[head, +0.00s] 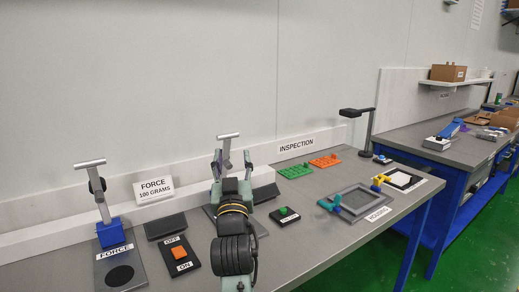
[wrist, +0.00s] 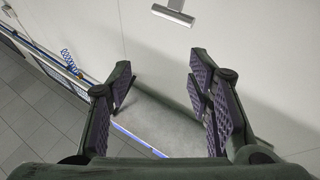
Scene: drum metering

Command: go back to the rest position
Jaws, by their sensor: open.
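My gripper (head: 232,160) is above the grey bench (head: 315,213) near its middle, in front of a stand with a silver crossbar (head: 228,136). In the wrist view my gripper (wrist: 158,82) shows two dark fingers with purple ridged pads, spread wide apart with nothing between them. The silver crossbar (wrist: 173,15) is at the top of that view, beyond the fingertips and apart from them. My arm hides part of the bench and the lower part of that stand.
On the left are a blue FORCE stand (head: 109,233) and an orange switch (head: 179,252). To the right are a green button (head: 284,211), a grey frame (head: 361,200), green (head: 295,172) and orange (head: 325,161) plates, and a black lamp (head: 369,130). The wall stands close behind.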

